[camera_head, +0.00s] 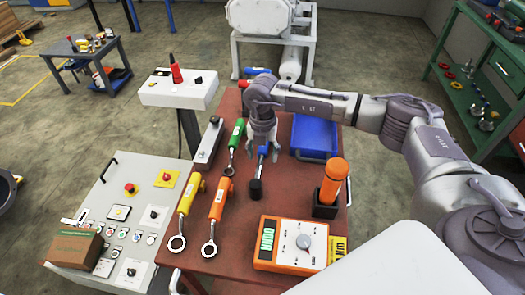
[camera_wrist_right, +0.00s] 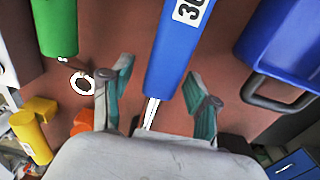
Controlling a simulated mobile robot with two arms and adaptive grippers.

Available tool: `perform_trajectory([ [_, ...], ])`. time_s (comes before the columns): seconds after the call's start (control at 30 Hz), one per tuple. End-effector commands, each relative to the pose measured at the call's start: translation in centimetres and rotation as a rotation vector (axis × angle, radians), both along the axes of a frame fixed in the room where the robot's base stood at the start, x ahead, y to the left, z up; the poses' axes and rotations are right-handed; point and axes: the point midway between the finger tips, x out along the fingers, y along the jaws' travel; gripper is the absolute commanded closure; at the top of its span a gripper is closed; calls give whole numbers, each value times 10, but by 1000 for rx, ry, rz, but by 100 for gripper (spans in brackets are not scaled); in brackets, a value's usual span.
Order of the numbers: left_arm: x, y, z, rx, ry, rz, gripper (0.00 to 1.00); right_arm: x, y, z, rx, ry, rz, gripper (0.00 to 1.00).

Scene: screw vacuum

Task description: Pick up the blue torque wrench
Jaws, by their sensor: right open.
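The blue torque wrench (camera_head: 263,151) lies on the red-brown table top, its handle partly hidden under my right gripper (camera_head: 263,147). A thin metal shaft runs from the handle toward a black end piece nearer the camera. In the right wrist view, the blue handle (camera_wrist_right: 178,50) with a white number label lies between the spread fingers of my right gripper (camera_wrist_right: 160,76). Both fingers look apart from the handle, one on each side. The fingers are open and hold nothing. My left gripper is not in view.
A green wrench (camera_head: 237,132) lies close left; orange (camera_head: 219,194) and yellow (camera_head: 190,194) wrenches lie further left. A blue bin (camera_head: 315,135) stands close right. An orange tool in a black holder (camera_head: 326,203) and an orange meter (camera_head: 291,244) stand nearer the camera.

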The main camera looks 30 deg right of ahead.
Motion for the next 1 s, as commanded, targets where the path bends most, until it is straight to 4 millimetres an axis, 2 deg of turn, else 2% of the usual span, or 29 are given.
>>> perform_trajectory([
  [0.17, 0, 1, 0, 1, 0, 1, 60, 0, 0, -1, 0, 0, 1, 40],
  [0.2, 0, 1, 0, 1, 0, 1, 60, 0, 0, -1, 0, 0, 1, 43],
  [0.5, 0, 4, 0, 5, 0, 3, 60, 0, 0, 0, 0, 0, 1, 93],
  [0.57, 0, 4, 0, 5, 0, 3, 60, 0, 0, 0, 0, 0, 1, 100],
  [1.0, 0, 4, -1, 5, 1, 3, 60, 1, 0, 2, 0, -3, 0, 100],
])
